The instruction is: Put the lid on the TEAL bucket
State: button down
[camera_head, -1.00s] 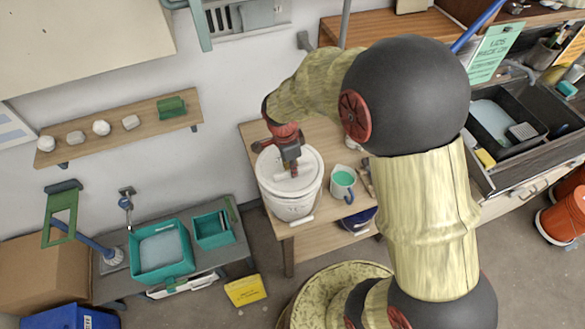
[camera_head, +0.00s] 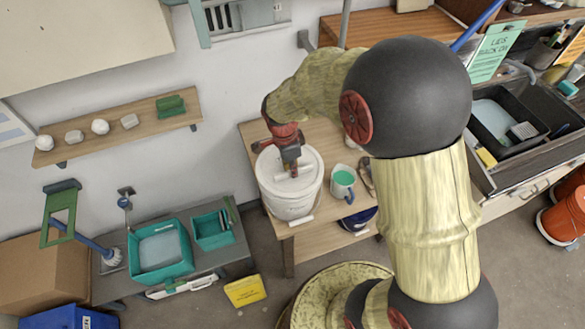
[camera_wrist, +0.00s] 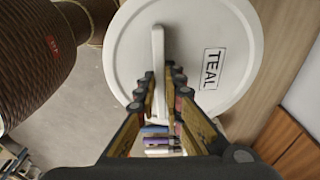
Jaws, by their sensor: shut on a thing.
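A white round lid (camera_head: 308,163) lies over the top of a white bucket (camera_head: 291,206) on the wooden table. In the wrist view the lid (camera_wrist: 230,35) carries a "TEAL" label and a raised white bar handle (camera_wrist: 158,48). My gripper (camera_head: 291,170) is directly above the lid, pointing down. In the wrist view my gripper (camera_wrist: 161,80) has its two fingers on either side of the bar handle, shut on it. The lid looks level on the bucket, but I cannot tell whether it is fully seated. The bucket's contents are hidden.
A mug of teal liquid (camera_head: 343,180) stands just right of the bucket. A wall shelf (camera_head: 150,116) is at the left, and a grey bench with teal trays (camera_head: 161,252) is below it. A dark sink (camera_head: 507,125) is at the right.

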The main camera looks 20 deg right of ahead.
jog(key=shift+f+b, duration=0.55)
jog(key=shift+b, duration=0.15)
dwell(1.2)
jog(key=c, duration=1.8)
grip_release()
jog(key=shift+o, duration=0.4)
jog(key=o, duration=0.4)
jog(key=shift+r, duration=0.1)
jog(key=shift+r+p, duration=1.85)
jog(key=shift+r, duration=1.6)
jog(key=shift+c, duration=0.8)
